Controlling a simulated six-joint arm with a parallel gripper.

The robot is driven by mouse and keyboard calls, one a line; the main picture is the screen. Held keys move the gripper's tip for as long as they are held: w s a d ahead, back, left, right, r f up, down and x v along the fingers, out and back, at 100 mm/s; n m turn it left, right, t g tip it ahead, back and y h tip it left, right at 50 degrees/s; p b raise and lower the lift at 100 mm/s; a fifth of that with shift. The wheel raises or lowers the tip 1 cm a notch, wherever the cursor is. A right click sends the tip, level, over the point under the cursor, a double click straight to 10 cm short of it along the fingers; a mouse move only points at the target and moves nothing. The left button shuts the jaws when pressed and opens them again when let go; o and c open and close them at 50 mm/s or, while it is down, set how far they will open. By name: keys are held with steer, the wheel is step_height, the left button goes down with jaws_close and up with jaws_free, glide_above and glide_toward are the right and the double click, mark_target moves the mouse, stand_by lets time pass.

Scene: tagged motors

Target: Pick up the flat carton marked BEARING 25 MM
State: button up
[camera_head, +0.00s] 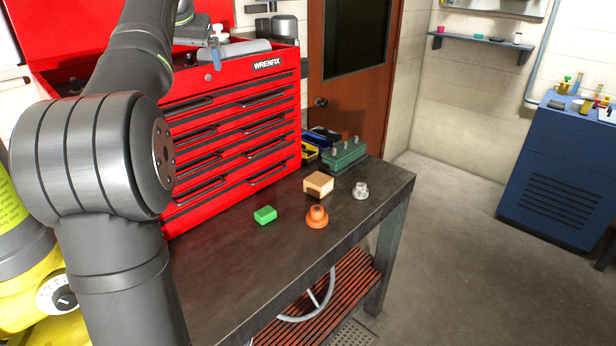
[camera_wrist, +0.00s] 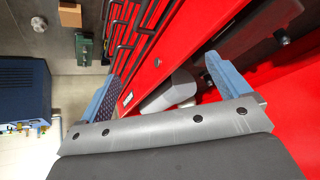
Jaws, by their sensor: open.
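A small tan carton (camera_head: 318,184) sits on the dark workbench, between a green block and a grey metal part; no marking on it is legible. A tan box, seemingly the same carton (camera_wrist: 70,14), shows at the top left of the wrist view, cut by the edge. My gripper (camera_wrist: 162,68) is open and empty, its two blue fingers spread wide above the red tool chest. In the head view my gripper (camera_head: 213,50) is over the chest's open top, well left of and above the carton, and only partly visible.
The red tool chest (camera_head: 240,115) stands at the bench's back left. Near the carton are a green block (camera_head: 265,215), an orange flanged part (camera_head: 317,218), a grey metal part (camera_head: 360,190) and a green holder (camera_head: 345,155). The bench's front area (camera_head: 245,275) is clear.

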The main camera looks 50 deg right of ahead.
steer(key=s+d+f+m+h, duration=0.15)
steer(key=s+d+f, duration=0.25)
steer(key=d, duration=0.7)
steer(key=m+g, duration=0.5)
steer(key=m, duration=0.1)
glide_above(318, 179)
steer(key=s+a, duration=0.1)
steer(key=a, duration=0.5)
step_height(318, 179, down, 25)
steer(key=shift+y, duration=0.55)
steer(key=x, duration=1.1)
steer(key=shift+s+a, duration=0.2)
steer(key=shift+w+x, duration=0.2)
steer(key=shift+x, duration=1.4)
steer(key=shift+w+x, duration=0.15)
steer(key=shift+x, duration=1.45)
steer(key=shift+c, duration=0.4)
steer(key=c, duration=1.2)
steer(key=shift+o, duration=0.2)
